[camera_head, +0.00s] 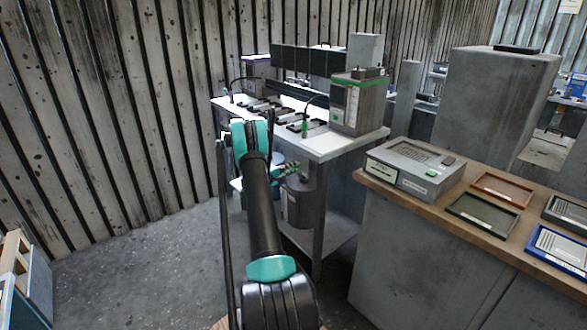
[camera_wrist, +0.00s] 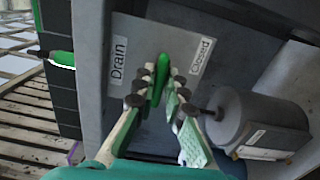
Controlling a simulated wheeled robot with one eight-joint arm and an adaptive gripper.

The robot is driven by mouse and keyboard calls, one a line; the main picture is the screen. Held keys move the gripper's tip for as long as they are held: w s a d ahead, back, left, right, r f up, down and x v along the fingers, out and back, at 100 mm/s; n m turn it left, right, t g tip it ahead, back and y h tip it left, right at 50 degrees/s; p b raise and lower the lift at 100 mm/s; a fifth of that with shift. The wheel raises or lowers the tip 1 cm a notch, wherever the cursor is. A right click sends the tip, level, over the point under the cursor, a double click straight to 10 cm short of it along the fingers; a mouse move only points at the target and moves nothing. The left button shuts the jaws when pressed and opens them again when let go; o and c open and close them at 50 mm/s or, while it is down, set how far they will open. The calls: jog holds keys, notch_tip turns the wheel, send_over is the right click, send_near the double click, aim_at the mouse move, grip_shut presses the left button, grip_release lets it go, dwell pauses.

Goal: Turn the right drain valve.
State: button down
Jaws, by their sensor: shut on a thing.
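In the wrist view a green valve handle (camera_wrist: 160,78) stands in front of a grey plate (camera_wrist: 140,35) with the labels "Drain" and "Closed". The handle is upright in the picture, slightly tilted, between the two labels. My gripper (camera_wrist: 163,77) has its fingertips closed about the handle, and its lower part is hidden by the fingers. In the head view my gripper (camera_head: 290,170) reaches under the front of the workbench, and the handle cannot be made out there. Only one drain handle shows.
A grey cylinder (camera_wrist: 255,125) with a shaft lies close to the right finger in the wrist view. The workbench (camera_head: 345,145) carries a grey box with a green stripe (camera_head: 357,105). A wooden-topped counter (camera_head: 480,235) with trays stands right. Floor at left (camera_head: 150,270) is clear.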

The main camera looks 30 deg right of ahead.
jog(key=shift+f+m, duration=0.1)
jog(key=shift+m, duration=0.2)
jog(key=c, duration=1.6)
grip_release()
jog(key=a, duration=0.8)
jog(key=s+a, duration=0.1)
jog(key=a, duration=0.3)
